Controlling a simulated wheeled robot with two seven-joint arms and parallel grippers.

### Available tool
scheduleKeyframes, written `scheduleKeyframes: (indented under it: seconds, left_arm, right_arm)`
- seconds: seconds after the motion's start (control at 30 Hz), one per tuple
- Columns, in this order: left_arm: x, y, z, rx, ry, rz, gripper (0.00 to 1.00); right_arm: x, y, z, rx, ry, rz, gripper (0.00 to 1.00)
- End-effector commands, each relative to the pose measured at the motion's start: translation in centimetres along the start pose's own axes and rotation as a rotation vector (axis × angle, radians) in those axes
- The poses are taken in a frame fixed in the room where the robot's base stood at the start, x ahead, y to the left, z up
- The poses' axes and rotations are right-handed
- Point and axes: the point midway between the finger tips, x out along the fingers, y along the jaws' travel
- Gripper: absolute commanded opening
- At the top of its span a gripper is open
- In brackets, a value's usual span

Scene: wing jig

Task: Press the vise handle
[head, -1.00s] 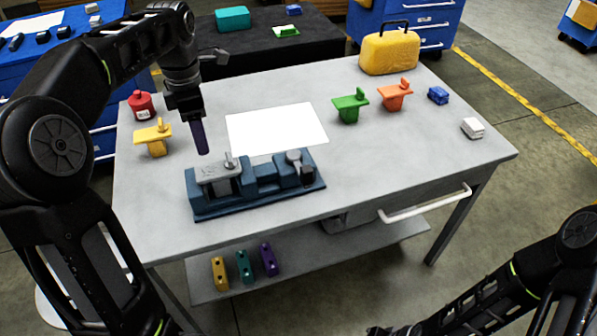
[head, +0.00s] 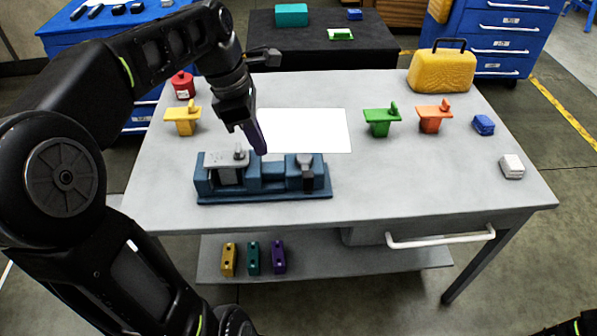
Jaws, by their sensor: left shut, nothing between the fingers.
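The blue vise (head: 268,185) lies near the front left of the grey table. A grey clamp plate with a small upright knob (head: 240,154) sits on its left part, and a grey round-headed piece (head: 305,160) sits on its right part. I cannot tell which of these is the handle. My left gripper (head: 262,150) points down with its dark purple fingers shut and empty. Its tips show just behind the vise's middle, right of the knob; I see no clear contact. My right gripper is out of view; only a bit of my right arm shows at the bottom right corner.
A white sheet (head: 305,130) lies behind the vise.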

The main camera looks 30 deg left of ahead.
Motion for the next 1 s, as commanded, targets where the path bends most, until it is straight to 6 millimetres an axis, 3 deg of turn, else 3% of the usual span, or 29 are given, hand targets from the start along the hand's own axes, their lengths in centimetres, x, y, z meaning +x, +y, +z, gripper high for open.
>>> scheduleKeyframes:
  seconds: [0.37,0.57,0.87,1.0]
  left_arm:
    - [1.1,0.0,0.0,-0.001,0.001,-0.002,0.0]
    - [4.0,-0.1,-0.1,-0.001,0.002,-0.004,0.0]
    - [10.0,-0.1,-0.1,-0.001,0.002,-0.005,0.0]
    - [10.4,0.0,2.1,0.004,0.001,-0.002,0.0]
  right_arm:
    - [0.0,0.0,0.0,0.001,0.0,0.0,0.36]
    - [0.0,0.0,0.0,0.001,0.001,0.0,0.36]
    - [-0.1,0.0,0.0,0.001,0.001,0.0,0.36]
    - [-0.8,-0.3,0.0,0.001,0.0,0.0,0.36]
